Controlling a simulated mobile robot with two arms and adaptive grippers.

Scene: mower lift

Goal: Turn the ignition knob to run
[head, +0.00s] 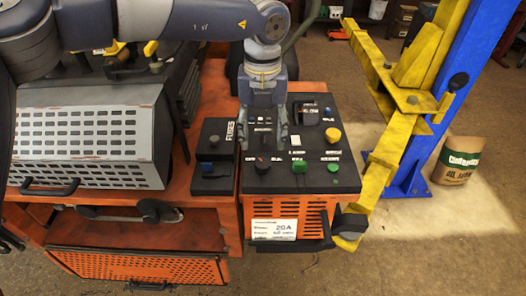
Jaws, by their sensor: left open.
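The black control panel (345,178) is on top of the orange mower body. A dark knob (262,164), which looks like the ignition knob, sits at its front left. Its pointer setting is too small to read. My left gripper (264,148) reaches down over the panel from above. Its two fingers are spread apart with nothing between them, and the tips show just behind the dark knob. I cannot tell how high the tips are above the panel. My right gripper is not in view.
Green knobs (299,165) and a yellow button (333,135) are close by on the panel. A fuse box (214,153) is to the left, near a perforated grey cover (85,135). A yellow lift arm (390,150) and blue post (455,80) stand right.

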